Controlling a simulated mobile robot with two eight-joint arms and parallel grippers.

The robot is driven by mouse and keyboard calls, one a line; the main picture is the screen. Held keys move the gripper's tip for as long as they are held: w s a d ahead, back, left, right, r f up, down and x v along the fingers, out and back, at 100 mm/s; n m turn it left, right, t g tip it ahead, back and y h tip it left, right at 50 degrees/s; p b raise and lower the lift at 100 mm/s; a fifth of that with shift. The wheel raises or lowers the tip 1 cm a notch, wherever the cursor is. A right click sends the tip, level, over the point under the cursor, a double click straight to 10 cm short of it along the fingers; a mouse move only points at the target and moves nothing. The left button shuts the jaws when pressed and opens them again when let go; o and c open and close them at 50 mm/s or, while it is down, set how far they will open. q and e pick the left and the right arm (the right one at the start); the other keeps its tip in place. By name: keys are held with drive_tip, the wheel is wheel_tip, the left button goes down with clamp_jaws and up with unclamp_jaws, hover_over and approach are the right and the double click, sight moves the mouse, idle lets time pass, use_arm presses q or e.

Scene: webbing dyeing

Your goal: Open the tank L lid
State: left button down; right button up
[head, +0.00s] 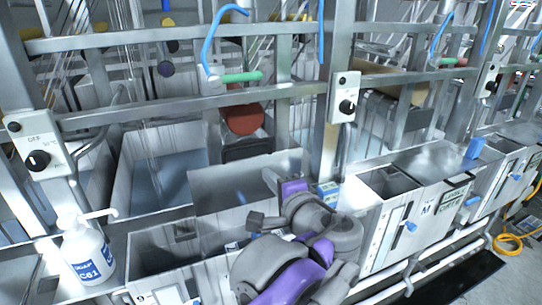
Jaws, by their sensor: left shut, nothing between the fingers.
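A tank (190,250) with a dark open compartment stands in front of me at the lower centre; I cannot read an L on it. A flat grey metal panel (232,183), which looks like its lid, stands tilted up behind the opening. My left gripper (270,179) is shut and empty at the right end of this panel. I cannot tell whether it touches the panel. My purple and grey left arm covers the right part of the tank. My right gripper is out of view.
A white pump bottle (88,256) stands at the tank's left. To the right is a tank marked M (425,209) with a dark opening and blue handles. Metal posts carry control boxes (344,97) and (38,145). A yellow hose (508,244) lies on the floor.

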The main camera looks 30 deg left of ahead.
use_arm(q)
approach(246, 147)
drive_tip(key=x, duration=0.7)
idle(0.3)
